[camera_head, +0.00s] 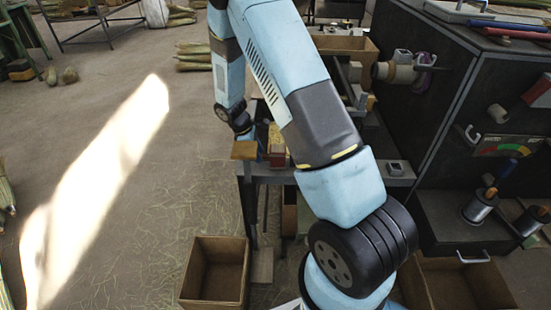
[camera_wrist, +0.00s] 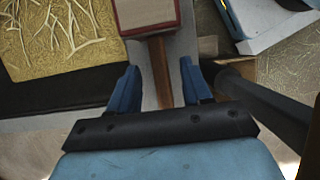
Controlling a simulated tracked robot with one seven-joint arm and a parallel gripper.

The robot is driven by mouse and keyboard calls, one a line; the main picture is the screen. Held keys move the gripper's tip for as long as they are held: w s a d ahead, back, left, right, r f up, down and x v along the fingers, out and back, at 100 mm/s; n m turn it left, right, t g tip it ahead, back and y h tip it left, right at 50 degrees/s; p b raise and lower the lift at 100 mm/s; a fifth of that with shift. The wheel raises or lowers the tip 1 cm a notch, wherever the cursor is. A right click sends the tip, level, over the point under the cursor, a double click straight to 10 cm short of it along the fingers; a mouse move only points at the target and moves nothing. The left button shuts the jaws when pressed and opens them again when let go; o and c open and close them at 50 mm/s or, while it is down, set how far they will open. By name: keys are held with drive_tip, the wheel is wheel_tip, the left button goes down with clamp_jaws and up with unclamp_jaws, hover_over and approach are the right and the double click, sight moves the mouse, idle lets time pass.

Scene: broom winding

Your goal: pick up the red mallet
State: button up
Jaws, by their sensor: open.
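The red mallet (camera_wrist: 147,14) is at the top of the wrist view, its pale head edged in red and cut off by the frame. Its brown wooden handle (camera_wrist: 160,72) runs down from the head toward my gripper (camera_wrist: 161,86). My gripper is open, with one blue finger on each side of the handle. No contact with the handle shows, and its lower end is hidden behind the gripper body. In the head view a small reddish block (camera_head: 278,156) on the bench below my arm looks like the mallet's head. My gripper's fingers cannot be made out there.
A dark bar (camera_wrist: 265,100) crosses at the right. In the head view, an open wooden box (camera_head: 187,270) stands on the floor, and a dark cabinet (camera_head: 420,110) stands at the right.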

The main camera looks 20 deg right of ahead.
drive_tip(key=shift+x, duration=1.95)
drive_tip(key=shift+s+d, duration=0.15)
drive_tip(key=shift+s, duration=0.05)
clamp_jaws()
